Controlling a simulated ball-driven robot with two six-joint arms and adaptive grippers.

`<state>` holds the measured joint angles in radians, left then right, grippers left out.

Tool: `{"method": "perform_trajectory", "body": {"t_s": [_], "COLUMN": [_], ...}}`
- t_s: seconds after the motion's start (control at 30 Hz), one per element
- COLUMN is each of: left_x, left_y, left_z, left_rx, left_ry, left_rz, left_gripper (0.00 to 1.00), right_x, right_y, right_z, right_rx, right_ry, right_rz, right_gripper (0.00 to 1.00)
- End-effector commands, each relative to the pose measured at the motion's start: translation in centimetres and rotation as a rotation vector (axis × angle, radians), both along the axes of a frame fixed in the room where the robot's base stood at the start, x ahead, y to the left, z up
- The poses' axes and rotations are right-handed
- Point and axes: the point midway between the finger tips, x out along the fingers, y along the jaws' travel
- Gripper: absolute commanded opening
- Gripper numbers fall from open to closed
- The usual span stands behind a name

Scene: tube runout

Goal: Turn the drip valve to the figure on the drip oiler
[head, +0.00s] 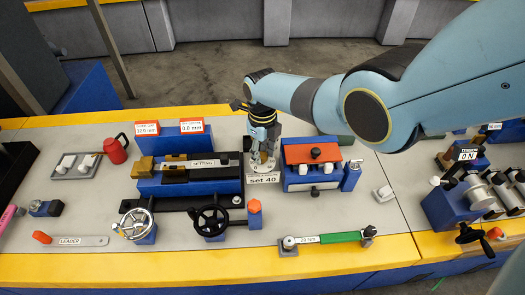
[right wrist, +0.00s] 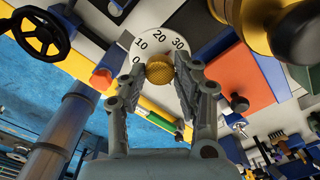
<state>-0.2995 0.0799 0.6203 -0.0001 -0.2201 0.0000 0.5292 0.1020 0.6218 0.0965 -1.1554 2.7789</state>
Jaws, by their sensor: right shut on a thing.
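The drip oiler has a white dial plate (right wrist: 150,42) with the figures 0, 10, 20 and 30 showing in the right wrist view. In the head view a label reading "set 40" (head: 263,180) stands in front of the oiler. My right gripper (head: 263,150) comes down over the oiler. In the right wrist view its fingers (right wrist: 165,76) are shut on the knob, one on each side. My left gripper is not in view.
A blue block with a red-orange top (head: 312,153) stands close to the right of the oiler. A blue slide unit (head: 175,187) and a black handwheel (head: 210,220) are to its left. A green-handled tool (head: 340,237) lies in front.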

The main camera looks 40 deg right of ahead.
Motion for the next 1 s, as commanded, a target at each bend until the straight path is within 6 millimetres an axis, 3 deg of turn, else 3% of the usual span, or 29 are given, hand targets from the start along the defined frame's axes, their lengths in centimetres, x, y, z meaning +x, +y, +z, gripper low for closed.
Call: {"method": "perform_trajectory", "body": {"t_s": [0.07, 0.1, 0.23, 0.5, 0.8, 1.0], "left_x": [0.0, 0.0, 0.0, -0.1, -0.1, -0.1], "left_y": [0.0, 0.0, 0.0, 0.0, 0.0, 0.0], "left_z": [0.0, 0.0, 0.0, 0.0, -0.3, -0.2], "left_rx": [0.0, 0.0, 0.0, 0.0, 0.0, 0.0], "left_ry": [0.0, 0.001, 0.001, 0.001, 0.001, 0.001], "left_rz": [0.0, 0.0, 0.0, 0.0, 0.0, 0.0], "left_gripper": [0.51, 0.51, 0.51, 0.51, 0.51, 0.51], "right_x": [0.0, 0.0, 0.0, 0.0, 0.0, 0.0], "right_y": [0.0, 0.0, 0.0, 0.0, 0.0, 0.0], "right_z": [0.0, 0.0, 0.0, 0.1, 1.9, 2.0], "right_rx": [0.001, 0.001, 0.001, 0.0, 0.0, 0.001], "right_ry": [0.0, 0.0, 0.0, 0.0, -0.001, 0.0], "right_rz": [0.001, 0.002, 0.003, 0.004, 0.005, 0.004], "right_gripper": [0.07, 0.33, 0.49, 0.49, 0.49, 0.49]}}
